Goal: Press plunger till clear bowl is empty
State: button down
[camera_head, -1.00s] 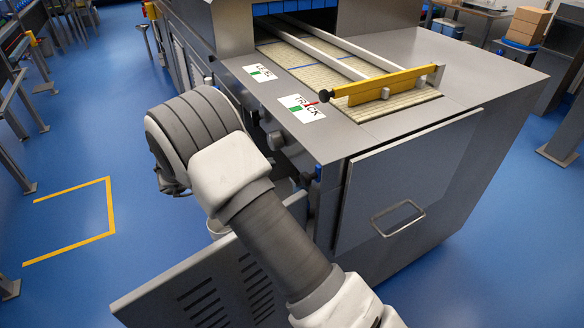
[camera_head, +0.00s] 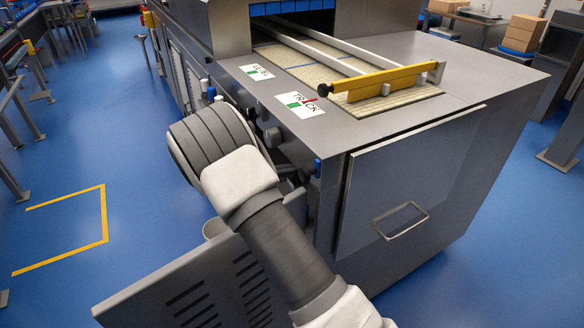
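My arm (camera_head: 285,245) reaches up from the bottom of the head view to the left side of a grey machine (camera_head: 480,190). Its end is turned away behind the dark ribbed joint (camera_head: 205,140), so my gripper is out of sight. No plunger or clear bowl can be made out for certain. A pale round rim (camera_head: 214,228) shows partly between the arm and a slotted panel; I cannot tell what it belongs to. Small fittings show on the machine's side, among them a dark knob (camera_head: 272,137) and a blue-topped one (camera_head: 317,168).
The slotted grey panel (camera_head: 215,285) stands out from the machine at the lower left. A yellow bar (camera_head: 375,80) crosses the belt on top. Blue floor (camera_head: 60,150) is clear at the left.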

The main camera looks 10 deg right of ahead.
dwell(0.3)
jog(key=shift+f+p, duration=0.3)
jog(key=shift+f, duration=0.65)
jog(key=p+v, duration=0.4)
jog(key=v, duration=1.3)
jog(key=shift+a, duration=0.2)
jog(key=shift+r, duration=0.1)
